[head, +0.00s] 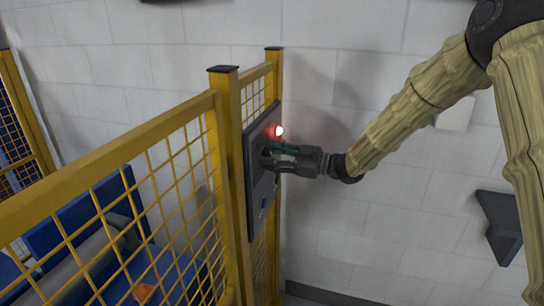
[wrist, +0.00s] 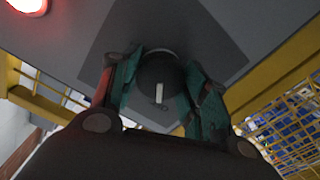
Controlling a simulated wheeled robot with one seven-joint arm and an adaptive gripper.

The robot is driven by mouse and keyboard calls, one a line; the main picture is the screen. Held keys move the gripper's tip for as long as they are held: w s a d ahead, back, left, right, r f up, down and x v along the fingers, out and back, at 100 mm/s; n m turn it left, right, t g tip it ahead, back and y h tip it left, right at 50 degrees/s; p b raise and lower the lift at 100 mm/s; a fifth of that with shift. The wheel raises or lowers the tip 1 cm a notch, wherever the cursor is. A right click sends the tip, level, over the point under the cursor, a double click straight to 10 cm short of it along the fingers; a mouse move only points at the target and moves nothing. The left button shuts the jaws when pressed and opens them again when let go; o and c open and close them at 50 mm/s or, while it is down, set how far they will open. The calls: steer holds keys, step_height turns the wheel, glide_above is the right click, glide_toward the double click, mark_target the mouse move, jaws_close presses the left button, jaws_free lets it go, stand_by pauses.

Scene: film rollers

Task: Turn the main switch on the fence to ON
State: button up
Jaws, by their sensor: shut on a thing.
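The main switch (wrist: 164,80) is a round dark knob with a pale pointer mark, set on a grey panel. In the wrist view it sits between the green pads of my gripper (wrist: 165,92), which is shut on it. The pale mark runs nearly straight up and down in that view. In the head view my gripper (head: 272,158) reaches the dark control panel (head: 258,200) on the yellow fence from the right, and the knob is mostly hidden by the fingers. I cannot read any ON or OFF lettering.
A red lamp (head: 279,131) glows on the panel above my gripper; it also shows in the wrist view (wrist: 28,5). Yellow mesh fence (head: 150,200) stands to the left, with blue equipment (head: 90,215) behind it. A white block wall (head: 370,230) is behind.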

steer(key=shift+m+p, duration=0.35)
steer(key=shift+m, duration=0.05)
steer(key=shift+r+m+p, duration=0.15)
steer(key=shift+m+p, duration=0.7)
steer(key=shift+m, duration=0.05)
steer(key=m+p, duration=0.3)
steer(key=m, duration=0.1)
steer(key=shift+m, duration=0.3)
steer(key=m+p, duration=0.2)
steer(key=m, duration=0.1)
steer(key=shift+w+p, duration=0.1)
steer(key=shift+p, duration=0.25)
steer(key=shift+m+p, duration=0.85)
steer(key=shift+m, duration=0.95)
steer(key=o, duration=1)
steer(key=shift+d, duration=0.1)
